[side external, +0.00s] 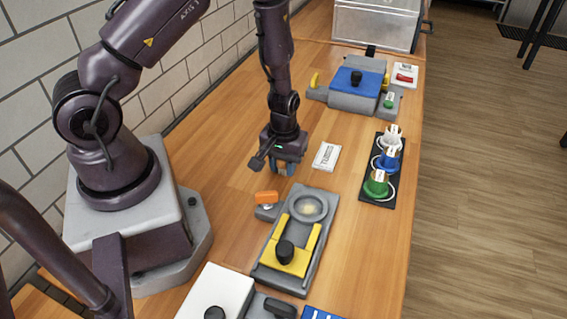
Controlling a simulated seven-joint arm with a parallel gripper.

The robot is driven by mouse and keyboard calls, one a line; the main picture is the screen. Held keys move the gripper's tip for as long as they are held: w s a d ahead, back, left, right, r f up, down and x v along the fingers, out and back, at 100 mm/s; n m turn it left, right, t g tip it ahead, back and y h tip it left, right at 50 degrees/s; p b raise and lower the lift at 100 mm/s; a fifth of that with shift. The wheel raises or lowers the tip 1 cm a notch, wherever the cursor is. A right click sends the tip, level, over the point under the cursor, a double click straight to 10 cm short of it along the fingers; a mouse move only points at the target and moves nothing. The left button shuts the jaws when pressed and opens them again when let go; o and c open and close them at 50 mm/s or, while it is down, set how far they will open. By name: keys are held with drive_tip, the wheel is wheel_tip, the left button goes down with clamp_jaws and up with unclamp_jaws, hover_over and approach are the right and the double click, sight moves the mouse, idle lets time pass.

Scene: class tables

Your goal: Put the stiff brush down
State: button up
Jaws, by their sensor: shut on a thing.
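My gripper (283,168) points down above the wooden table, near its middle. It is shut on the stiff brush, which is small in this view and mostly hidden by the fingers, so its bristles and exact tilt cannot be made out. The fingertips are close to the table top, but I cannot tell whether the brush touches it. Bare wood lies around the gripper, with a white label card (326,156) just to its right.
An orange-topped piece (266,197) and a grey fixture with yellow guides (285,262) lie in front. A dark rack (372,190) holds white, blue and green pieces at right. A blue-topped fixture (352,92) and a clear bin (375,25) stand behind. Bare wood lies left of the gripper.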

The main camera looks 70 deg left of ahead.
drive_tip(key=shift+f, duration=0.1)
drive_tip(key=o, duration=0.9)
drive_tip(key=shift+o, duration=0.2)
wheel_tip(320, 180, up, 12)
drive_tip(key=shift+r, duration=0.15)
drive_tip(key=s+d+r+m+t+h, duration=0.1)
drive_tip(key=d+r+m, duration=0.1)
drive_tip(key=r, duration=0.5)
drive_tip(key=s+d+r+m+t, duration=0.2)
drive_tip(key=d+r, duration=0.1)
drive_tip(key=r, duration=0.4)
drive_tip(key=s+d+r+m+t+y, duration=0.1)
drive_tip(key=s+r+m+t, duration=0.1)
drive_tip(key=s+r+m, duration=0.3)
drive_tip(key=shift+s+d+r+t, duration=0.3)
drive_tip(key=shift+s+d+r, duration=0.05)
drive_tip(key=shift+s+r, duration=1.45)
